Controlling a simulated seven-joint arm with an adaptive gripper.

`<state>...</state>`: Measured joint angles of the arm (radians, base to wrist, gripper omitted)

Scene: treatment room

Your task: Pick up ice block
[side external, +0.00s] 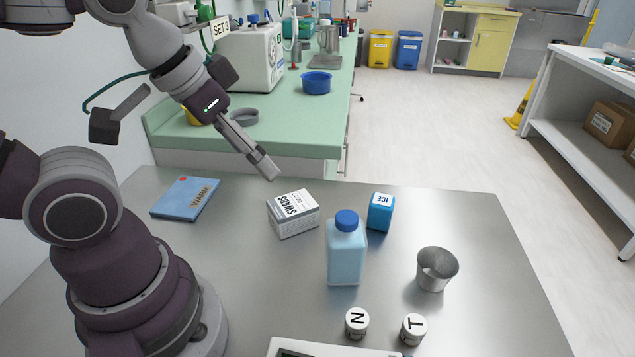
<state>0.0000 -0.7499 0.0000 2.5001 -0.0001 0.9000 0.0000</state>
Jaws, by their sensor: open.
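The ice block (380,213) is a small blue box with a white top face marked ICE. It stands on the metal table (470,215), behind and to the right of a light blue bottle (346,255) with a dark blue cap. My gripper (270,170) is open and empty, in the air above the table's back part. It is to the left of the ice block and apart from it. Its fingers point down and to the right, above and behind the white swabs box (293,214).
A metal cup (437,269) stands right of the bottle. Two small white jars marked N (357,323) and T (413,329) stand in front, by a white device (320,349). A blue warm pack (185,199) lies at left. Table is clear right of the ice block.

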